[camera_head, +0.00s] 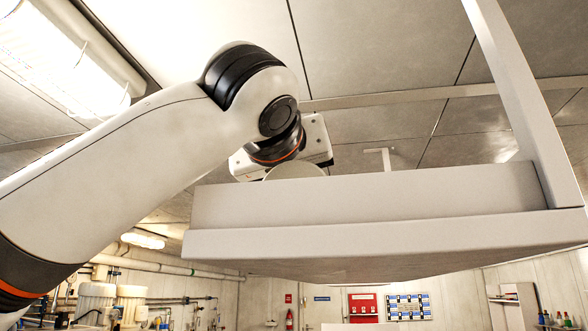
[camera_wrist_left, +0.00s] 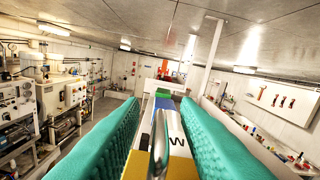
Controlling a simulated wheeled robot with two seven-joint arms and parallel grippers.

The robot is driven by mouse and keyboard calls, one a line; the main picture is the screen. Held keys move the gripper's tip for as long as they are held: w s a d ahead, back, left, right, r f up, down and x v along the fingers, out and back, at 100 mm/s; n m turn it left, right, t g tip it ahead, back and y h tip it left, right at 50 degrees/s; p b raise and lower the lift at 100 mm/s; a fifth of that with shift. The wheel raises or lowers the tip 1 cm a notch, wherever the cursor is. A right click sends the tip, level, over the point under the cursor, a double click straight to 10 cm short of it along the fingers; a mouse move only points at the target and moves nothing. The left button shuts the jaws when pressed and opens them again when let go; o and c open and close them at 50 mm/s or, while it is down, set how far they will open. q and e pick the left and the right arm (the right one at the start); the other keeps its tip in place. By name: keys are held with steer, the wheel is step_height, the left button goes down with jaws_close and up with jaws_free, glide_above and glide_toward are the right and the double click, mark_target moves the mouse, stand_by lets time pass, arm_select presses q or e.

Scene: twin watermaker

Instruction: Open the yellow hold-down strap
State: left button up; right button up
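In the left wrist view, my left gripper (camera_wrist_left: 159,102) has its two teal ribbed fingers apart. A shiny rounded metal piece (camera_wrist_left: 160,142) stands in the gap between them, with space on both sides. I cannot tell whether this yellow is the hold-down strap. Blue, green and red parts lie farther along the same line. In the head view my left arm reaches over a raised white tray or shelf (camera_head: 330,242); its rim hides the fingers. My right gripper is not in view.
In the head view, a white upright (camera_head: 515,95) rises at the tray's right side, and the ceiling is close above. In the left wrist view, machinery with gauges (camera_wrist_left: 30,105) lines the left, and a wall panel with tools (camera_wrist_left: 275,98) is at right.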

arm_select(q)
steer(key=shift+w, duration=0.15)
jaws_close()
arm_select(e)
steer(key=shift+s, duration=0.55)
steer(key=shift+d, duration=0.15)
